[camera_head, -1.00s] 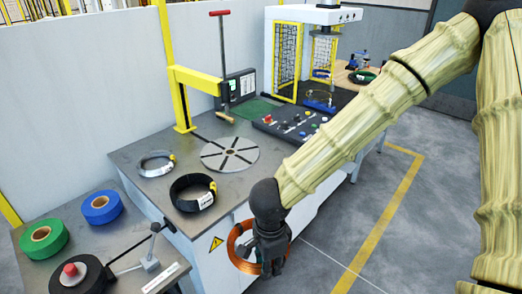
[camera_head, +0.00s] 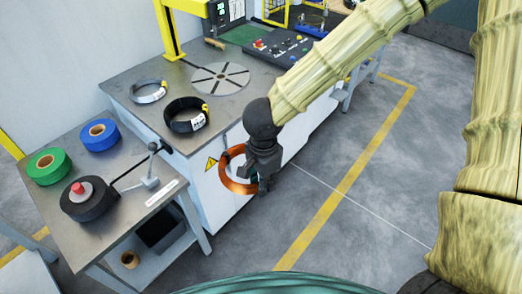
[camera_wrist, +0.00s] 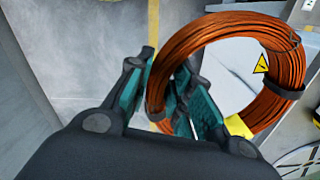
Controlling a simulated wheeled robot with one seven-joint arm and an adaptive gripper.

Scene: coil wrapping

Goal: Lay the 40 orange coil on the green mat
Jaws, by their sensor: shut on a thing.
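The orange coil (camera_head: 223,170) is a ring of copper-orange wire hanging in front of the white cabinet in the head view. My gripper (camera_head: 264,187) is shut on the right part of its ring. In the wrist view the coil (camera_wrist: 285,85) is large and tilted, its near side between the teal-padded fingers (camera_wrist: 163,95). Dark bands wrap the coil there; no number on it can be read. A green mat (camera_head: 241,34) lies at the back of the worktop, beside the control panel, partly cut by other things. It is well apart from the coil.
The grey worktop (camera_head: 155,113) bears a black coil (camera_head: 180,125), a silver coil (camera_head: 150,92) and a slotted disc (camera_head: 220,77). A side table at left holds green (camera_head: 47,167) and blue tape rolls (camera_head: 99,136) and a dispenser. The floor right of the cabinet is clear.

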